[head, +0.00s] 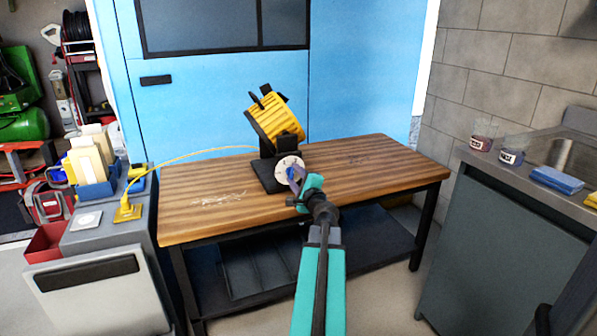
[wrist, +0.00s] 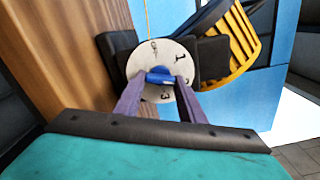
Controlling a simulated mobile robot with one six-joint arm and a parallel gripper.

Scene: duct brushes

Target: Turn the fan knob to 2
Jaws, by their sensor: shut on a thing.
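The yellow fan (head: 278,122) stands tilted on a black base (head: 268,178) on the wooden workbench. It also shows in the wrist view (wrist: 238,45). A round white dial (head: 286,163) faces me on the base. In the wrist view the dial (wrist: 140,62) carries a 1 at upper right and a 3 below the knob; a mark at its top is hard to read, and no 2 is clearly visible. The blue knob (wrist: 160,76) sits at its centre. My gripper (head: 295,174) is shut on the knob, with one purple finger on each side. The knob's pointer direction cannot be told.
The wooden workbench (head: 380,165) is clear to the right of the fan. A yellow cord (head: 190,156) runs left to a yellow plug on the grey cabinet (head: 100,240). A counter (head: 500,175) with two jars and a blue sponge stands at right.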

